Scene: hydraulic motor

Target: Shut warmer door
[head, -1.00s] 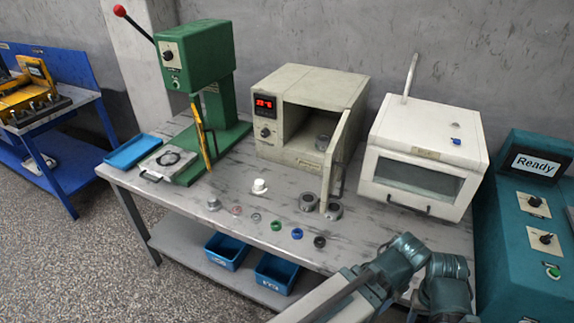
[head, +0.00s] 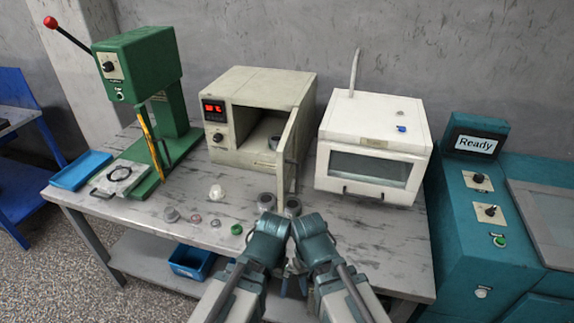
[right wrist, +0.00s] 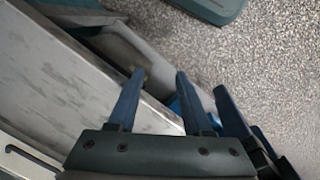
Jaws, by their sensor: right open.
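The warmer (head: 236,156) is a beige box with a red display on the table, left of centre in the head view. Its door (head: 290,150) stands wide open, swung out toward me from the right side of the opening. A grey round part sits inside the warmer. My right gripper (head: 300,284) is low in front of the table, below the door and apart from it. The right wrist view shows its blue fingers spread and empty (right wrist: 160,72). My left gripper is close beside it, mostly hidden, with its jaws unclear.
A white box with a window (head: 368,166) stands right of the warmer. A green press (head: 140,90) stands at left. Several small parts lie along the front. A teal Ready console (head: 475,145) is at right.

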